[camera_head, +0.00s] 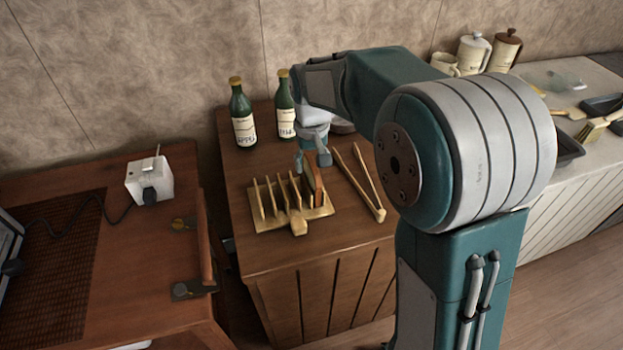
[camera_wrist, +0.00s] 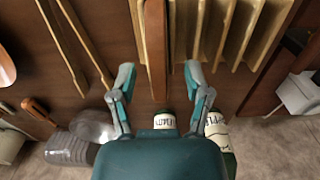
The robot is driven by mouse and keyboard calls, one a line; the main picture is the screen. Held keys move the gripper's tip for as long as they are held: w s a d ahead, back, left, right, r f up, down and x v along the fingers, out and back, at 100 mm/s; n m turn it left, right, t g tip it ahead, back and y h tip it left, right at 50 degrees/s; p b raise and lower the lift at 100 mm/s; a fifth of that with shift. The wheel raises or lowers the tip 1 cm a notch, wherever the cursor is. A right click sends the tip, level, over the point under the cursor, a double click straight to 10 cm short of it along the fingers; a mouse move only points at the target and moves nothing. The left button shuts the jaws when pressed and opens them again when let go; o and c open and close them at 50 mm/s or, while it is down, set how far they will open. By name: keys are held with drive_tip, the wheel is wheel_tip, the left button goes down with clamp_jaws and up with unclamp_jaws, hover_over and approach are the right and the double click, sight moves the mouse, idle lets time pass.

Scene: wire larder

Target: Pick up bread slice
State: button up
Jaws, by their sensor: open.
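The brown bread slice (camera_head: 317,187) stands upright in the right-hand end of a pale wooden rack (camera_head: 268,224) on the wooden cabinet. In the wrist view the bread slice (camera_wrist: 156,45) shows edge-on as a narrow brown strip beside the pale dividers of the rack (camera_wrist: 233,32). My gripper (camera_head: 313,162) is above the slice at the back right of the rack. In the wrist view my gripper (camera_wrist: 159,75) is open, with one finger on each side of the slice's lower end and gaps between. How far the fingertips reach down beside it is unclear.
Wooden tongs (camera_head: 358,184) lie right of the rack. Two green bottles, one at left (camera_head: 242,115) and one at right (camera_head: 285,106), stand behind it. A white box (camera_head: 150,180) with a cord sits on the left table. A pale counter with jugs is at right.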

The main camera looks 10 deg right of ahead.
drive_tip(key=shift+f, duration=0.3)
clamp_jaws()
